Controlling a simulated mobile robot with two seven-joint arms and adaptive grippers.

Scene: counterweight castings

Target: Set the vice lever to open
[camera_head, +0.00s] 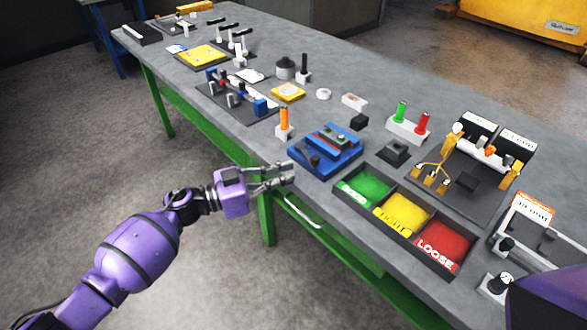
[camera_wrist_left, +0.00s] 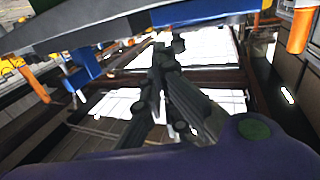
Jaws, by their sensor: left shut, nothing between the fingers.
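My left gripper (camera_head: 291,172) is at the bench's near edge, in front of and left of the vice. It is shut and empty, apart from the handle. In the left wrist view its dark fingers (camera_wrist_left: 165,85) are close together beneath a large grey-blue surface. My right gripper is out of view.
A tray with green, yellow and red bins (camera_head: 352,204) lies right of the vice. A stand with green and red handles (camera_head: 407,127) is behind it. Fixtures with small posts (camera_head: 235,97) stand to the left. A metal bar handle (camera_head: 302,212) projects from the bench front.

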